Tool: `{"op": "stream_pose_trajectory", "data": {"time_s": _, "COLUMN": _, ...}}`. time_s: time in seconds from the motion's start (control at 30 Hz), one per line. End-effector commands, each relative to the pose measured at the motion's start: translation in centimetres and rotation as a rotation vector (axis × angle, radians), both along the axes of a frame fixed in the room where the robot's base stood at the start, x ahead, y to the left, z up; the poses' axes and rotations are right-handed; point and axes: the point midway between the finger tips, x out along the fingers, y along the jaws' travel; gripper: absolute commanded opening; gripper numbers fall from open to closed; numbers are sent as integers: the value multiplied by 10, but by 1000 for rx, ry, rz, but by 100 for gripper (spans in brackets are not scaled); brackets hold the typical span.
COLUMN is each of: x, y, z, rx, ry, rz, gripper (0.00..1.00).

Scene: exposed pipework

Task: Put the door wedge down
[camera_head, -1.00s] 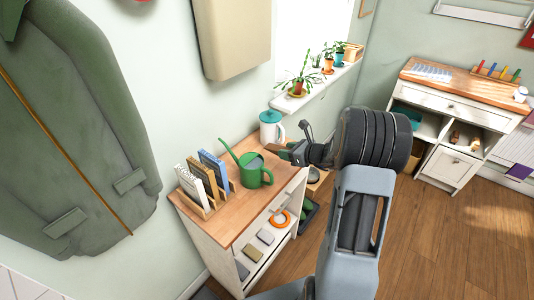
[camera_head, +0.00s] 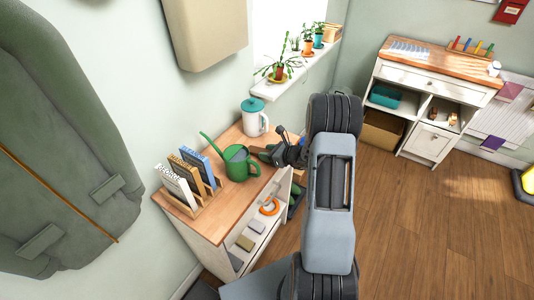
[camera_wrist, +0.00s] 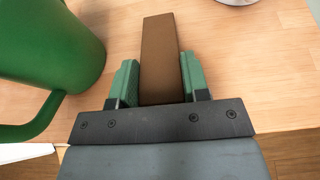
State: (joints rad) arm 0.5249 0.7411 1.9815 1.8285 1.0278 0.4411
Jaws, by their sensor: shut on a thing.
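The door wedge (camera_wrist: 161,60) is a long brown block. In the wrist view it lies between the green fingertips of my gripper (camera_wrist: 160,84), which is shut on it. The wedge points away from my gripper over the wooden cabinet top (camera_wrist: 225,60); I cannot tell whether it touches the wood. In the head view my gripper (camera_head: 270,155) is over the right edge of the cabinet top (camera_head: 227,192), close to the green watering can. The wedge is small and partly hidden there.
The green watering can (camera_head: 236,164) stands just left of my gripper; it fills the left of the wrist view (camera_wrist: 45,45). A white jug with a teal lid (camera_head: 254,118) stands behind. Books in a wooden rack (camera_head: 190,178) stand at the front left. Bare wood lies around the wedge.

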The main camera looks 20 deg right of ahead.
Motion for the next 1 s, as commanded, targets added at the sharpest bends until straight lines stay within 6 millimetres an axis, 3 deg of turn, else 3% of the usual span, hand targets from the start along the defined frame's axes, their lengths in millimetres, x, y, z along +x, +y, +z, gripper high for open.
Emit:
{"op": "stream_pose_trajectory", "data": {"time_s": 0.43, "x": 0, "y": 0, "z": -6, "rx": -1, "ry": -2, "rz": -1, "gripper": 18}}
{"op": "stream_pose_trajectory", "data": {"time_s": 0.47, "x": 0, "y": 0, "z": -6, "rx": 0, "ry": -1, "rz": -1, "gripper": 43}}
{"op": "stream_pose_trajectory", "data": {"time_s": 0.7, "x": 0, "y": 0, "z": -4, "rx": 0, "ry": -1, "rz": -1, "gripper": 66}}
{"op": "stream_pose_trajectory", "data": {"time_s": 1.0, "x": 0, "y": 0, "z": -2, "rx": 0, "ry": -1, "rz": -1, "gripper": 68}}
